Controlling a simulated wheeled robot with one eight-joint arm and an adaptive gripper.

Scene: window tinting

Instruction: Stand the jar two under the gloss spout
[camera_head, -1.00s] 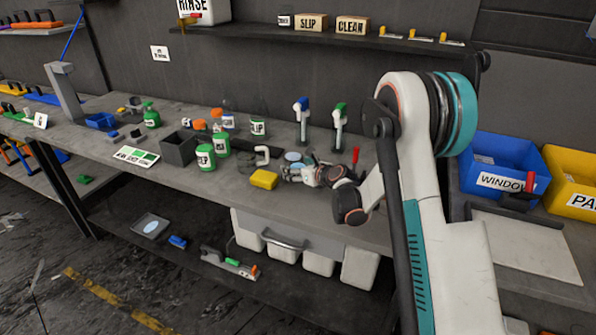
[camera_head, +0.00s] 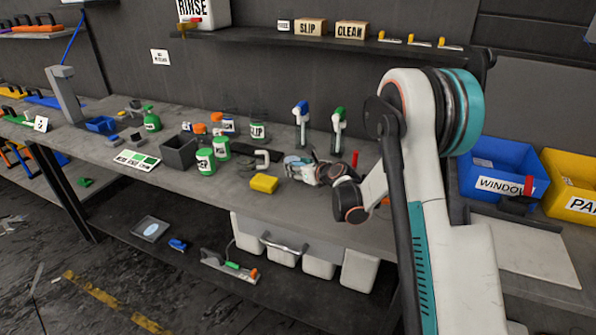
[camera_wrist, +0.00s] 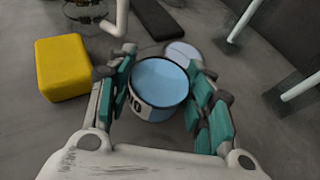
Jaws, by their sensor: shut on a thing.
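In the wrist view, my gripper (camera_wrist: 158,100) has its teal-padded fingers closed around a short round jar (camera_wrist: 158,85). Its top is light blue, and its white label is partly hidden, with an "O" showing. In the head view, my gripper (camera_head: 322,172) is low over the bench, and the jar is hard to make out there. Two upright spouts stand behind it, one blue-topped (camera_head: 302,118) and one green-topped (camera_head: 338,122). I cannot read which is gloss. Their pale posts show at the right of the wrist view (camera_wrist: 300,86).
A yellow block (camera_head: 264,183) lies left of my gripper and also shows in the wrist view (camera_wrist: 62,68). A pale disc (camera_wrist: 182,53) lies just beyond the jar. Green bottles (camera_head: 206,161) and a dark open box (camera_head: 179,153) stand farther left. A shelf (camera_head: 400,45) hangs above.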

